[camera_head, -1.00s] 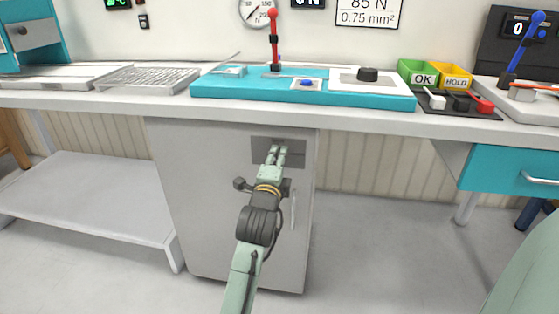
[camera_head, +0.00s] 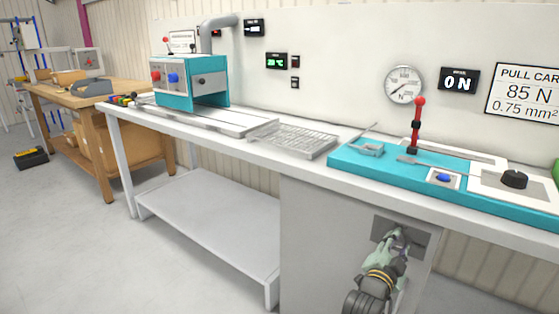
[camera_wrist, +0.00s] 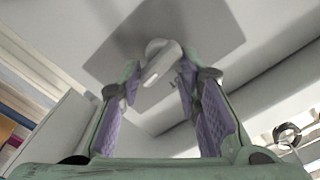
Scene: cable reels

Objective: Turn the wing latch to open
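The wing latch (camera_wrist: 160,62) is a pale, rounded knob with a wing, set on a dark grey plate (camera_wrist: 215,38) in the wrist view. In the head view the plate (camera_head: 417,236) is on the front of a grey cabinet (camera_head: 325,245) under the bench, and my gripper covers the latch. My gripper (camera_wrist: 160,75) is open, its two purple-padded fingers on either side of the latch. I see gaps beside the wing and cannot tell any contact. My gripper (camera_head: 397,238) also shows before the plate in the head view.
The white bench (camera_head: 235,146) runs above the cabinet, with a teal fixture (camera_head: 350,160) and red lever (camera_head: 417,120) on top. A wire rack (camera_head: 295,138) and a teal machine (camera_head: 190,82) stand further left. A low shelf (camera_head: 205,225) is left of the cabinet.

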